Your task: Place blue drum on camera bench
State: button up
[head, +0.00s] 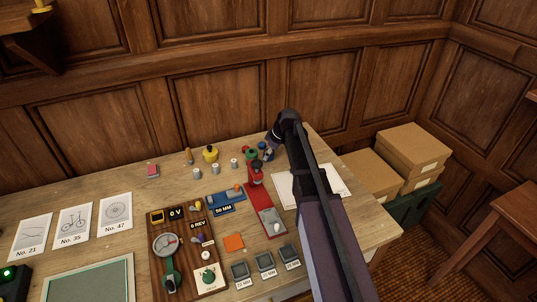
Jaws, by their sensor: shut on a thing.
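My gripper (270,140) is over the back right part of the wooden table, partly hidden by my own arm. It is shut on a small blue thing (263,148), which looks like the blue drum and shows only in part. A green drum (250,154) stands just left of it, and a red one (256,173) stands in front. A long red base (257,197) with a grey plate at its near end may be the camera bench; I cannot tell for sure. Whether the blue drum touches the table is too small to see.
A yellow pot (210,153) and several small metal cylinders stand left of the gripper. A wooden instrument board (186,256), a blue "50 MM" block (226,201) and grey trays (265,262) fill the middle. White paper (285,188) lies right. Cardboard boxes (413,150) stand beyond the table.

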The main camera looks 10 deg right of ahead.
jog(key=shift+f, duration=0.15)
jog(key=o, duration=1.3)
jog(key=p+v, duration=0.2)
jog(key=v, duration=0.1)
jog(key=shift+a, duration=0.1)
jog(key=p+v, duration=0.9)
dwell(0.5)
